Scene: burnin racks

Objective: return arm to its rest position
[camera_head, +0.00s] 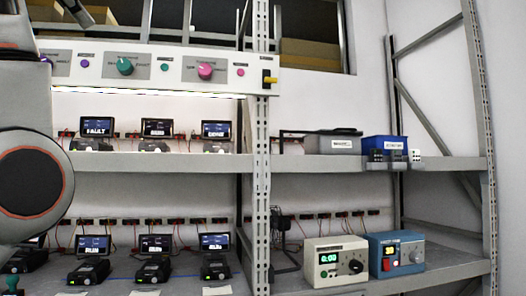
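A large grey link of my arm with a dark round joint cap fills the left edge of the head view, in front of the rack. The arm runs up and out of the picture at the top left. A small dark slanted shape shows at the top left edge; I cannot tell what it is. No gripper fingers can be made out, and my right arm does not show.
A metal rack (261,190) carries several small screen units (97,127) on two shelves. A control panel (160,68) with knobs hangs above. Right bay: grey box (333,144), blue bin (384,143), cream instrument (335,262), blue instrument (397,252).

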